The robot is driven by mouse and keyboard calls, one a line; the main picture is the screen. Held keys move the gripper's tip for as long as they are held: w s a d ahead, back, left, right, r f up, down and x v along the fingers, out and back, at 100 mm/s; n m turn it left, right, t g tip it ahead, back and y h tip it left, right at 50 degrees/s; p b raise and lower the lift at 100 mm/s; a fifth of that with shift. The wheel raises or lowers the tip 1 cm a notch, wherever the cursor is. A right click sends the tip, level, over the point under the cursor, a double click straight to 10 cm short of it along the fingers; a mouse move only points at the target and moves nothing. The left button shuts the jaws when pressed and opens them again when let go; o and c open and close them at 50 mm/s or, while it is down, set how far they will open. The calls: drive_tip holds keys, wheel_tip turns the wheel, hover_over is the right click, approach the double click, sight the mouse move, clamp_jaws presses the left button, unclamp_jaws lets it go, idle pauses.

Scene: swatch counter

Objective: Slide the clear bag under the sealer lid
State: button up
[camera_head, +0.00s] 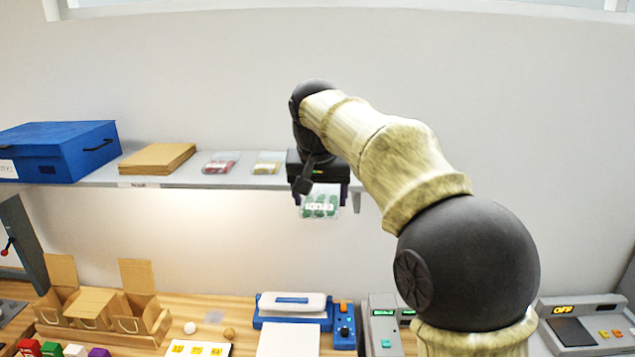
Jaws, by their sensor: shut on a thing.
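The clear bag (320,206) holds green pieces and carries a white label. It hangs in my gripper (320,195), which is shut on it just below the shelf's front edge. The fingers show at either side of the bag's top. The gap under the lid cannot be made out.
The shelf (190,176) holds a blue box (62,150), brown envelopes (157,158), a red bag (221,163) and a yellow bag (268,163). A white plate (288,341) lies before the sealer.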

drive_tip(key=w+d+f+b, duration=0.1)
drive_tip(key=w+d+f, duration=0.1)
drive_tip(key=f, duration=0.8)
drive_tip(key=w+d+f+b, duration=0.1)
drive_tip(key=w+d+f, duration=0.1)
drive_tip(key=f, duration=0.7)
drive_tip(key=w+d+f+b, duration=0.1)
drive_tip(key=w+d+f, duration=0.1)
drive_tip(key=f, duration=0.8)
drive_tip(key=s+d+f+b, duration=0.1)
drive_tip(key=s+d+f, duration=0.2)
drive_tip(key=f, duration=0.6)
drive_tip(key=s+d+f+b, duration=0.1)
drive_tip(key=s+d+f, duration=0.2)
drive_tip(key=f, duration=0.5)
drive_tip(key=s+d+f+b, duration=0.2)
drive_tip(key=s+f, duration=0.2)
drive_tip(key=f, duration=0.5)
drive_tip(key=shift+s+d+f+n, duration=0.15)
drive_tip(key=shift+d+f+n, duration=0.15)
drive_tip(key=shift+d, duration=0.1)
